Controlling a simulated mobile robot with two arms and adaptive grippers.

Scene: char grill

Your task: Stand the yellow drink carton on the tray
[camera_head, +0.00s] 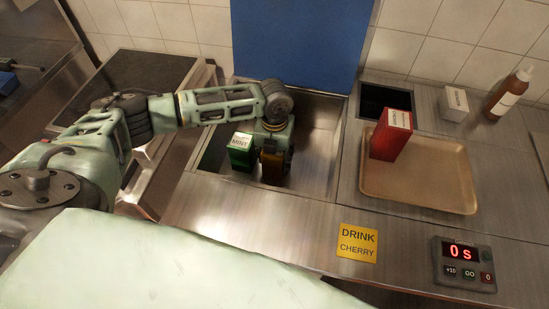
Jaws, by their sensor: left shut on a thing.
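My left gripper (272,151) points down inside the steel well and is shut on the yellow drink carton (273,170). The carton looks dark amber in the shade, and its upper part is hidden by the gripper. I cannot tell whether it touches the well's floor. The beige tray (440,195) lies on the counter to the right, with a red carton (390,140) standing towards its back left. The front and right of the tray are bare. My right gripper is out of view.
A green carton (240,155) labelled MINT stands in the well just left of my gripper. The well's rim (340,150) lies between it and the tray. A sign (358,243) reads DRINK CHERRY beside a timer (463,262). A white box (454,104) and brown bottle (508,95) stand behind the tray.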

